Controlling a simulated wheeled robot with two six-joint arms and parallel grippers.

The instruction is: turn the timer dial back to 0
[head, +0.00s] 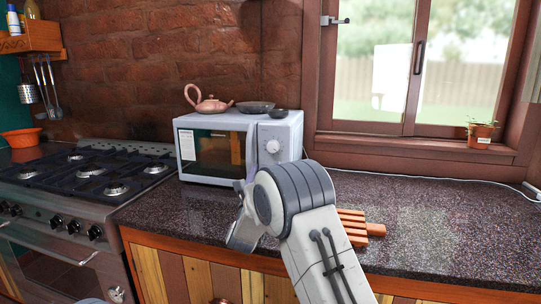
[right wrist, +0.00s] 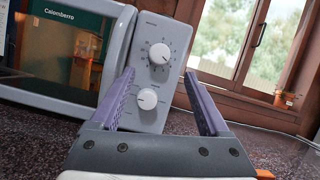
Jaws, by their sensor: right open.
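A white microwave (head: 222,140) stands on the dark speckled counter, its control panel on its right side. In the right wrist view the panel has two round white dials: an upper dial (right wrist: 160,53) with marks around it and a lower dial (right wrist: 147,99). I cannot read which is the timer or its exact setting. The upper dial (head: 272,146) also shows in the head view; my right arm hides the lower one. My right gripper (right wrist: 160,78) is open and empty, its purple fingers pointing at the panel, with both dials seen between them. My left gripper is not in view.
A pink teapot (head: 208,101) and dark bowls (head: 255,107) sit on top of the microwave. A gas stove (head: 78,184) is at the left. An orange slatted wooden item (head: 362,228) lies on the counter beside my right arm. The counter at the right is clear.

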